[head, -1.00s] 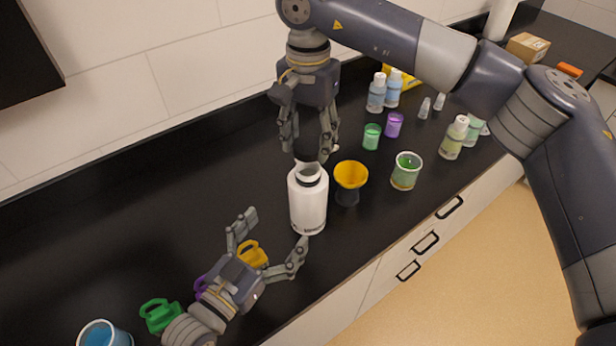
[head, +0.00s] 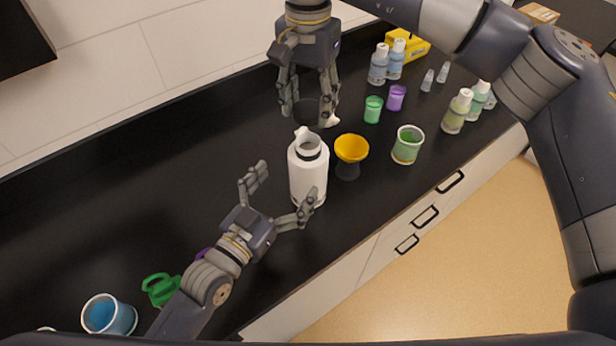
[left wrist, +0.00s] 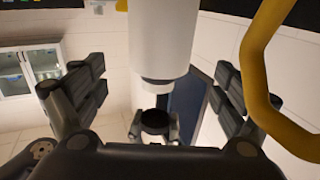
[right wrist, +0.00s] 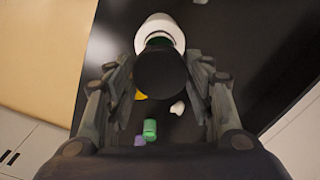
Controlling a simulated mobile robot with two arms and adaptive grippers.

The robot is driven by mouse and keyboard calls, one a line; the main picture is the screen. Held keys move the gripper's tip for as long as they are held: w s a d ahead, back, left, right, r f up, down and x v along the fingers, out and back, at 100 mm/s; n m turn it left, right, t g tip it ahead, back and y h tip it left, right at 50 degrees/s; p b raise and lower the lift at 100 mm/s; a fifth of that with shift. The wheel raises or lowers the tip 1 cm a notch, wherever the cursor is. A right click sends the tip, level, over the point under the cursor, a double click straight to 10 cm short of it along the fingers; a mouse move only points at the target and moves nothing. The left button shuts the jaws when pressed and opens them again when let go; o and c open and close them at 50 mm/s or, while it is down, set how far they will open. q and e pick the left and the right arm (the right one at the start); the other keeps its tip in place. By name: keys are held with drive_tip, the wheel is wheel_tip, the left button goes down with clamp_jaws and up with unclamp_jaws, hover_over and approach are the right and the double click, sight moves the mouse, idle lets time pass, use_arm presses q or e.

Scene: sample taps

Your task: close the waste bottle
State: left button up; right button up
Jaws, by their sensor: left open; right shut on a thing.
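The waste bottle (head: 308,175) is white and stands upright on the black bench, its mouth uncovered. It also shows in the left wrist view (left wrist: 162,40) and right wrist view (right wrist: 160,28). My left gripper (head: 282,190) is open beside the bottle, one finger on its near side and the other short of its far side; touching cannot be told. My right gripper (head: 308,108) points down behind and above the bottle, shut on a dark round cap (right wrist: 162,78), apart from the bottle mouth.
A yellow funnel (head: 351,148) in a dark holder stands close right of the bottle. A green-filled beaker (head: 407,146) and green and purple cups (head: 396,97) are farther right. A green mug (head: 160,289) and blue beaker (head: 108,315) are at lower left.

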sight(308, 158)
use_arm(q)
drive_tip(key=x, duration=0.8)
drive_tip(key=shift+w+d, duration=0.1)
drive_tip(key=shift+w, duration=0.2)
drive_tip(key=shift+c, duration=0.2)
drive_tip(key=c, duration=1.6)
drive_tip(key=shift+o, duration=0.2)
use_arm(e)
drive_tip(key=shift+w+f, duration=0.1)
drive_tip(key=shift+f, duration=2.35)
drive_tip(key=shift+f, duration=0.9)
drive_tip(key=shift+f, duration=0.55)
